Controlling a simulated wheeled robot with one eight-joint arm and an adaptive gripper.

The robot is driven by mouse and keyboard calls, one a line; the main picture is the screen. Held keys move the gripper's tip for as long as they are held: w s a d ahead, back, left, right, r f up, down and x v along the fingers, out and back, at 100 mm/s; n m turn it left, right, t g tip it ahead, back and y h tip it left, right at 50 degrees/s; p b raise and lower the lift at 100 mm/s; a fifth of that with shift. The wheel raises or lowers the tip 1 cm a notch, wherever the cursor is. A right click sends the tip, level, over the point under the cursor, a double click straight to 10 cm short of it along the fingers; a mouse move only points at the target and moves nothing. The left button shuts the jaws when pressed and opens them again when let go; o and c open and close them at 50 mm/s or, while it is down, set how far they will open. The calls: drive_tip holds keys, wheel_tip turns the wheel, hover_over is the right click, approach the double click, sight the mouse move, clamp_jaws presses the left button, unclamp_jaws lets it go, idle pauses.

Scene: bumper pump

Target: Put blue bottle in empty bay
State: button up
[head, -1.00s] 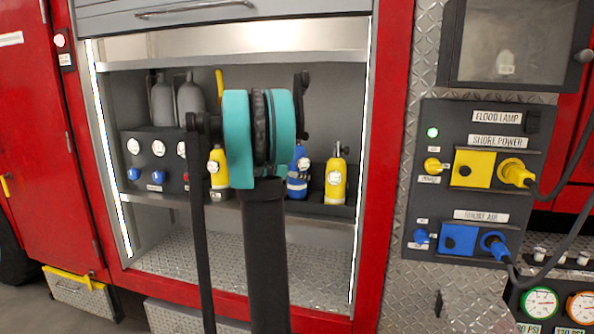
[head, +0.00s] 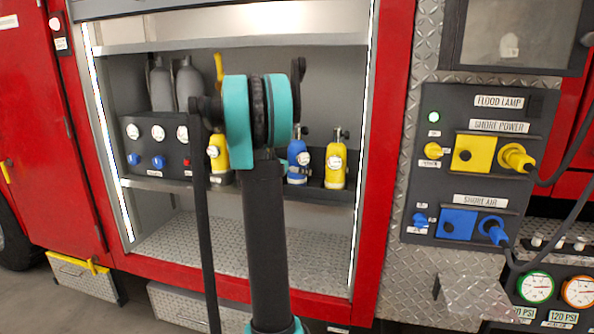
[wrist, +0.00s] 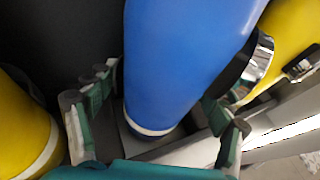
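The blue bottle (head: 297,160) stands upright on the shelf in the open locker, just right of my arm in the head view. In the wrist view the blue bottle (wrist: 180,60) fills the middle, its white-banded base low in a grey holder. My gripper (wrist: 155,112) is open, with one finger on each side of the bottle. Small gaps seem to show between the fingers and the bottle. My arm hides the gripper in the head view. It also hides the shelf left of the blue bottle, so I cannot see an empty bay.
A yellow bottle (head: 336,160) stands close right of the blue one. Another yellow bottle (head: 217,155) stands left of my arm. Grey cylinders (head: 187,84) stand behind a knob panel (head: 158,146). A shore power panel (head: 476,170) with cables is outside on the right.

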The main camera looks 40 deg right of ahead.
drive_tip(key=shift+a+r, duration=0.1)
drive_tip(key=shift+r, duration=0.1)
drive_tip(key=v, duration=1.2)
drive_tip(key=s+a+f+m+y, duration=0.6)
drive_tip(key=s+a+f+m, duration=0.4)
drive_tip(key=s+a+f, duration=0.3)
drive_tip(key=s+a+f+m+t+y, duration=0.1)
drive_tip(key=s+a+f+m+y, duration=0.6)
drive_tip(key=a, duration=1.2)
drive_tip(key=s+f+m, duration=0.3)
drive_tip(key=s+f, duration=0.3)
drive_tip(key=f, duration=0.1)
drive_tip(key=shift+a+m, duration=0.25)
drive_tip(key=shift+m, duration=0.15)
drive_tip(key=shift+w, duration=0.1)
